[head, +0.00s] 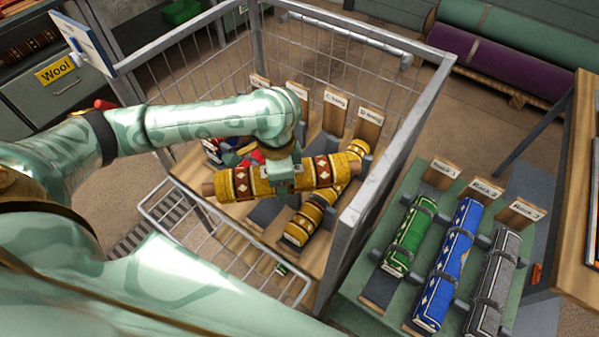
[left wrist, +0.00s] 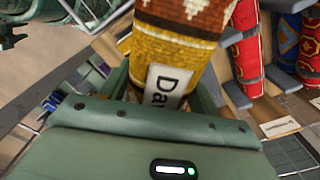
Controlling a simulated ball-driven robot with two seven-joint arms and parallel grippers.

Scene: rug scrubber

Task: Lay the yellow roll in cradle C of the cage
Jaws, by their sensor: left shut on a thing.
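My left gripper (head: 283,175) is shut around the middle of a yellow roll (head: 325,171) with brown and white diamonds. It holds the roll crosswise above the cradles of the cage (head: 345,225). The roll also fills the top of the left wrist view (left wrist: 178,50), with a white tag partly reading "Da". Cradle C has a labelled backboard (head: 336,107); its dark pad (head: 265,212) looks empty, though the held roll hides part of it. Another yellow roll (head: 303,222) lies in cradle D (head: 369,122). My right gripper is not in view.
Red rolls (left wrist: 246,55) lie in the cage's left cradles, mostly hidden by my arm in the head view. Wire mesh walls and grey posts surround the cage. A green rack at right holds green (head: 408,237), blue (head: 447,265) and grey rolls (head: 493,280).

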